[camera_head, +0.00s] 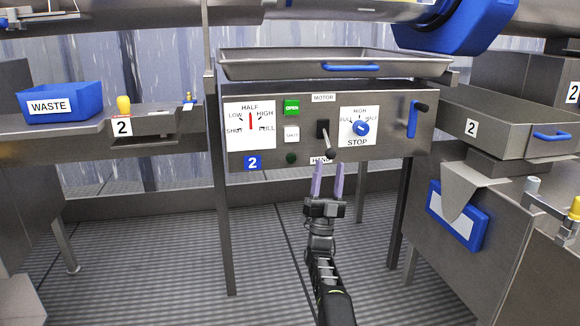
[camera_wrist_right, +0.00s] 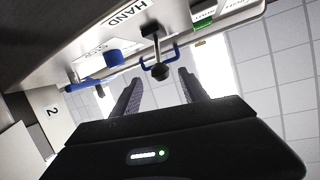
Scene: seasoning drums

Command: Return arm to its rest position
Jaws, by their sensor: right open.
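My right gripper (camera_head: 328,182) reaches up from the bottom of the head view. Its two purple fingers are apart and empty, just below the lever (camera_head: 326,140) with a dark ball knob under the MOTOR label. In the right wrist view the fingers (camera_wrist_right: 158,88) are spread, and the lever's ball knob (camera_wrist_right: 160,72) shows beyond and between them, with no clear contact. The steel control panel (camera_head: 420,140) carries the lever, a green OPEN button (camera_head: 292,107), a white SHUT button (camera_head: 292,135) and a blue STOP knob (camera_head: 361,128). My left gripper is not in view.
A steel tray (camera_head: 270,70) with a blue handle sits above the panel. A blue WASTE bin (camera_head: 85,103) stands on the left bench. A steel drawer (camera_head: 505,125) marked 2 and a blue-framed plate (camera_head: 457,216) are at right. The ribbed floor (camera_head: 150,260) is open around the arm.

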